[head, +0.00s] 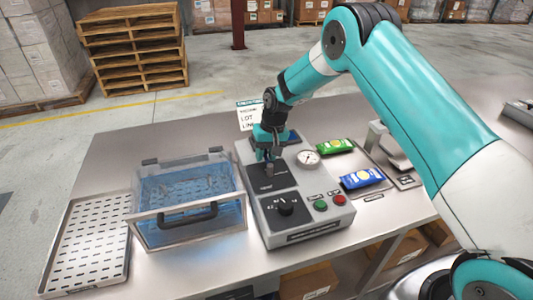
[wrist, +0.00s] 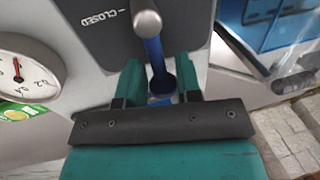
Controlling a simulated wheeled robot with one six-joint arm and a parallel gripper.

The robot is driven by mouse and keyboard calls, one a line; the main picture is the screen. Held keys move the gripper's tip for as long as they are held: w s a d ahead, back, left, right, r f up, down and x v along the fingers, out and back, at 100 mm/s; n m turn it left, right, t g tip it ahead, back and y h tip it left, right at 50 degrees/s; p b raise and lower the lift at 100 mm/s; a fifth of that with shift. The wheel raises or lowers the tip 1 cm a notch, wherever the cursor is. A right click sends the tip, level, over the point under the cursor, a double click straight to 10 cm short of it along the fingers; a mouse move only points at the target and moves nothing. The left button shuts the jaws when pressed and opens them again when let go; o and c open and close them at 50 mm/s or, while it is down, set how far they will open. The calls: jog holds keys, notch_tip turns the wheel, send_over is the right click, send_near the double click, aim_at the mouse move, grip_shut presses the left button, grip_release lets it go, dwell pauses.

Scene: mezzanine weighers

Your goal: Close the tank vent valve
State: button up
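The vent valve has a blue lever (wrist: 156,58) with a round metal pivot (wrist: 147,22), on a dark plate (wrist: 110,45) marked CLOSED. In the wrist view the lever runs from the pivot down between my fingers, away from the CLOSED mark at its left. My gripper (wrist: 160,80) has its two teal fingers apart, one on each side of the lever's end, with small gaps showing. In the head view my gripper (head: 268,158) points down over the dark plate (head: 272,177) on the grey control box (head: 310,222); it and the arm hide most of the lever there.
The box also carries a dial gauge (head: 308,158), a black rotary knob (head: 285,204), a red button (head: 320,205) and a green button (head: 338,200). A clear-lidded blue tank (head: 188,200) and perforated tray (head: 88,245) stand left. Green (head: 334,146) and blue (head: 361,178) packets lie right.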

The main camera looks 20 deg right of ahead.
grip_shut()
